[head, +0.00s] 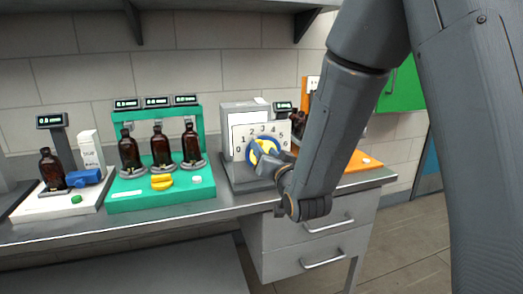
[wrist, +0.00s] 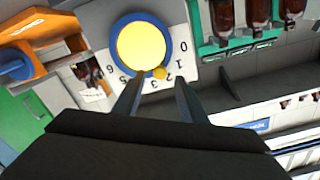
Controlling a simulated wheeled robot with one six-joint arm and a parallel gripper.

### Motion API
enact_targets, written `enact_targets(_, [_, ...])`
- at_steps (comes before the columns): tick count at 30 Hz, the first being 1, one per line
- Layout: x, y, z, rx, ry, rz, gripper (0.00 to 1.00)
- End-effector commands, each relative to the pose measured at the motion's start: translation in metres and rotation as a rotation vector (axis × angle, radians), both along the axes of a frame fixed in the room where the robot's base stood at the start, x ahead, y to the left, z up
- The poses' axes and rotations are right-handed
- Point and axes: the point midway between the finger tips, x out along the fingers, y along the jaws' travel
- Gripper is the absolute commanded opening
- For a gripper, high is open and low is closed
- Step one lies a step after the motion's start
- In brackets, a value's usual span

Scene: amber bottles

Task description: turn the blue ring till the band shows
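The blue ring (head: 252,151) surrounds a yellow disc on a white plate (head: 240,133) numbered 0 to 6, on a grey box on the counter. In the wrist view, the blue ring (wrist: 118,52) is whole around the yellow disc (wrist: 141,44), with a small yellow knob (wrist: 159,73) at its edge, near the 2 and 3. My gripper (wrist: 160,82) is open, its two fingers reaching toward the ring's edge, with the knob between their tips in the picture. I cannot tell whether they touch it. In the head view my arm and gripper partly cover the dial.
A green stand (head: 160,199) with several amber bottles is left of the dial. Further left, a white base holds a bottle (head: 52,169), a blue part (head: 84,177) and a white carton (head: 91,151). An orange station (head: 362,163) is partly hidden behind my arm. Drawers are below the counter.

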Motion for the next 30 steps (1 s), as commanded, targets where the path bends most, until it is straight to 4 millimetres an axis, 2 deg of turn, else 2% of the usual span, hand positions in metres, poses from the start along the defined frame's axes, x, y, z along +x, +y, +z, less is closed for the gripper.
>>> enact_targets(4, [-0.022, -0.007, 0.0, 0.0, -0.001, 0.0, 0.38])
enact_targets(9, [-0.035, -0.01, 0.0, 0.0, -0.001, 0.0, 0.38])
enact_targets(22, [-0.037, -0.014, -0.004, -0.013, 0.021, -0.006, 0.38])
enact_targets(26, [-0.038, -0.028, -0.027, -0.077, 0.128, -0.029, 0.38])
enact_targets(30, [-0.05, -0.054, -0.069, -0.191, 0.336, -0.057, 0.38])
